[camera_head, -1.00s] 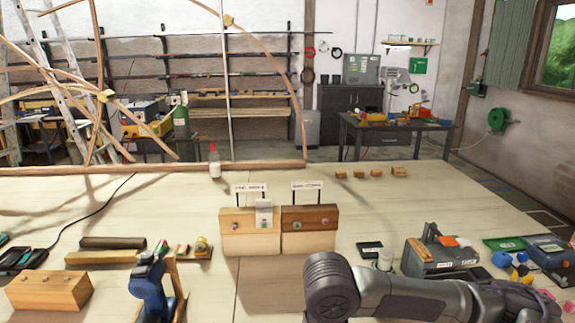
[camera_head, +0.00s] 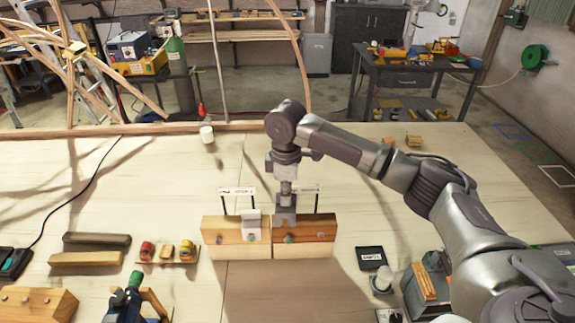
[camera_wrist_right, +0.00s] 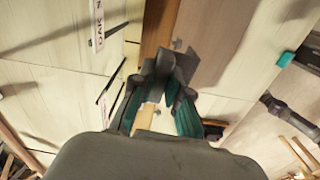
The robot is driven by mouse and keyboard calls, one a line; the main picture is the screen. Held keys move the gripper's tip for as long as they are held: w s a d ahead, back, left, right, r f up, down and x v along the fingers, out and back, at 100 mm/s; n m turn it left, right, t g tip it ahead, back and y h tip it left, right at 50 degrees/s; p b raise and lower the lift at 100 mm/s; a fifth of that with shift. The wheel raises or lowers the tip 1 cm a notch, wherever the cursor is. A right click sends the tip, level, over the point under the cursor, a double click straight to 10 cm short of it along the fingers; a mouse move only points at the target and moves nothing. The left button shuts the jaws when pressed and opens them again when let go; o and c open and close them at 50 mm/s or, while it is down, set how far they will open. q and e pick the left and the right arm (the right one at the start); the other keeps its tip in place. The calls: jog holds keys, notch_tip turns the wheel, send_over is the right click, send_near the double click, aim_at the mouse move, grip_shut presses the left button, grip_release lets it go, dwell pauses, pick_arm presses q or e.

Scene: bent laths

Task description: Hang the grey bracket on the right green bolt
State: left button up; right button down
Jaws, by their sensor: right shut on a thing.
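My right gripper (camera_head: 286,194) is shut on a grey bracket (camera_head: 286,216) and holds it upright at the right wooden block (camera_head: 322,226). The bracket's lower edge is just above the green bolt (camera_head: 289,239) on that block's front; I cannot tell whether it touches the block. A paler bracket (camera_head: 251,224) sits on the left wooden block (camera_head: 228,224), covering part of its front. My left gripper is not in view.
A second bolt (camera_head: 320,236) is at the right of the right block. Small signs (camera_head: 237,191) on thin posts stand behind the blocks. A blue tool (camera_head: 130,298) stands front left. A black tray (camera_head: 371,257) lies right.

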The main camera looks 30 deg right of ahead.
jog(key=shift+w+d+r+n, duration=0.3)
jog(key=shift+r, duration=0.3)
jog(key=shift+w+d+f, duration=0.15)
jog(key=shift+w+f, duration=0.05)
jog(key=shift+f, duration=0.45)
jog(key=shift+w+d+f, duration=0.15)
jog(key=shift+f, duration=0.45)
jog(key=shift+s+f, duration=0.1)
jog(key=shift+f, duration=0.35)
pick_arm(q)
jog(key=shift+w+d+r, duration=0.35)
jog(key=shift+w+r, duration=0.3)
pick_arm(e)
jog(key=shift+f, duration=0.1)
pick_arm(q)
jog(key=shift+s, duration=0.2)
pick_arm(e)
jog(key=shift+f, duration=0.2)
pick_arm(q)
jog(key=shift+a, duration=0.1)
pick_arm(e)
jog(key=shift+f, duration=1.25)
